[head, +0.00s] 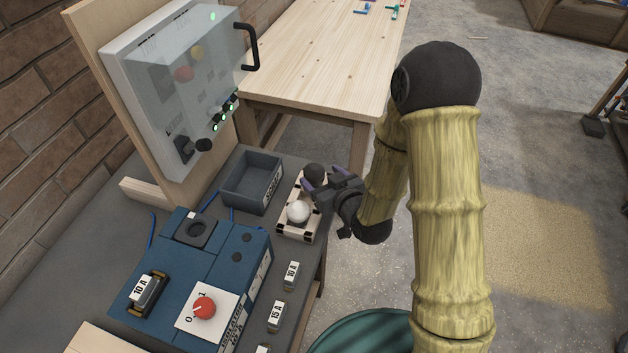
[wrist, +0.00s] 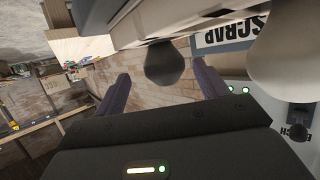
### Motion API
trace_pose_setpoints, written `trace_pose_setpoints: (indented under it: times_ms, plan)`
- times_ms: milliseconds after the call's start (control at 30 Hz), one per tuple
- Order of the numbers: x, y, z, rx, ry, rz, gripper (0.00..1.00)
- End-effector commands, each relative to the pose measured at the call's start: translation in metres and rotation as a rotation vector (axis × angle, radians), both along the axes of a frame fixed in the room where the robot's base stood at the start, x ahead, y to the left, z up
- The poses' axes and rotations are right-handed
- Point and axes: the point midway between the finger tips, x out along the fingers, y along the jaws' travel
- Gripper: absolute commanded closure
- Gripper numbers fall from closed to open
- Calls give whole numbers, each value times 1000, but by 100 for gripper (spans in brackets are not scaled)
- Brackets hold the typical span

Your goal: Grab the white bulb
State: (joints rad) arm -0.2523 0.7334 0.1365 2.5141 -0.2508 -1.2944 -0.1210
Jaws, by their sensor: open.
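The white bulb (head: 298,211) sits in a small light wooden tray (head: 285,229) on the dark bench. A dark bulb (head: 314,172) stands at the tray's far end. My gripper (head: 322,181) is open at the tray's right side, its purple fingers near the dark bulb. In the wrist view, the dark bulb (wrist: 165,63) appears between the fingers of my gripper (wrist: 162,86). The white bulb (wrist: 284,62) is large at the right there, outside the right finger and partly cut off by the frame. Nothing is held.
A grey bin (head: 253,182) stands left of the tray; its SCRAP label shows in the wrist view. A blue box with a red knob (head: 204,307) is in front. Fuses (head: 275,316) lie along the bench edge. A clear-covered panel (head: 180,80) rises behind.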

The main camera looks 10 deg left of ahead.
Motion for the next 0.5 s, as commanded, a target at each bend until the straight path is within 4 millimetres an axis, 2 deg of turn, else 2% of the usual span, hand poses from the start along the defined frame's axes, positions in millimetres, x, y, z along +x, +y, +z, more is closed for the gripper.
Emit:
trace_pose_setpoints:
  times_ms: [500]
  plan:
    - [7, 7, -1, 0, 0, 1, 27]
